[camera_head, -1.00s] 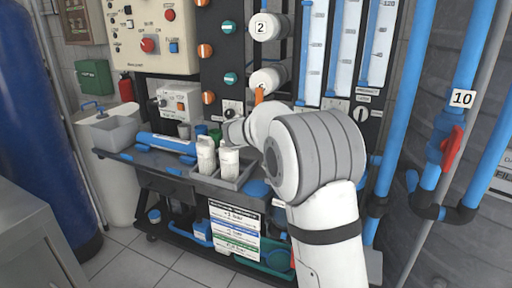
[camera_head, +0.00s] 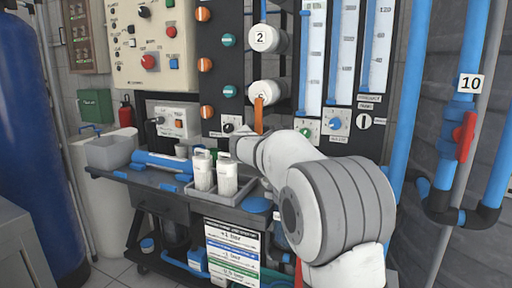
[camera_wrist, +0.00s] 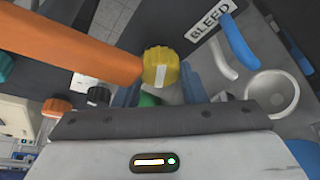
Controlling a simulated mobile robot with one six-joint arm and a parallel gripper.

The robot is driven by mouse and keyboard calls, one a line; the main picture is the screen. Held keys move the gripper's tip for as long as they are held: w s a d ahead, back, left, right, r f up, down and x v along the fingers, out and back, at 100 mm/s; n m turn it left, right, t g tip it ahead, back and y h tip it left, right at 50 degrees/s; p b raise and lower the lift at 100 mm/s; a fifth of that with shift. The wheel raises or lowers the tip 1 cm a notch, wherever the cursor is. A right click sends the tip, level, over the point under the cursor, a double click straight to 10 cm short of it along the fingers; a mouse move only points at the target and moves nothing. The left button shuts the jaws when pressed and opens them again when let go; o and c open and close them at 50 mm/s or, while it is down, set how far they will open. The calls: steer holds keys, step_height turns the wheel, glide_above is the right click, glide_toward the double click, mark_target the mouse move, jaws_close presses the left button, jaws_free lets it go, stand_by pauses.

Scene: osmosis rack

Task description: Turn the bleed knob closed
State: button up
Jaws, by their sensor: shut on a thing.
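The bleed knob is yellow with a white stripe (camera_wrist: 161,68); it shows in the wrist view below a white label reading BLEED (camera_wrist: 210,20). My gripper (camera_wrist: 160,84) is shut on this knob, with a bluish finger at either side of it. The fingers' contact is partly hidden by the gripper's own body. In the head view my gripper (camera_head: 244,148) is at the rack's lower panel, above the tray's right end. There my wrist hides the bleed knob.
An orange lever (camera_head: 259,115) hangs close to my gripper and crosses the wrist view's upper left (camera_wrist: 70,45). White bottles (camera_head: 227,175) stand in a grey tray (camera_head: 243,197) just left of my arm. A blue knob (camera_head: 337,123) is on the panel to the right.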

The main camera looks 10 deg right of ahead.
steer(key=shift+d+f, duration=0.1)
steer(key=shift+f, duration=0.05)
steer(key=o, duration=0.7)
steer(key=shift+v, duration=3.95)
steer(key=shift+r+p, duration=0.25)
steer(key=shift+p, duration=0.1)
steer(key=d+r+p, duration=0.1)
steer(key=r, duration=0.1)
steer(key=s+d+r+p, duration=0.1)
steer(key=r+p, duration=0.1)
steer(key=s+d+r+p, duration=0.1)
steer(key=r+p, duration=0.1)
steer(key=shift+d+r, duration=0.15)
steer(key=shift+r, duration=0.2)
steer(key=shift+s, duration=0.1)
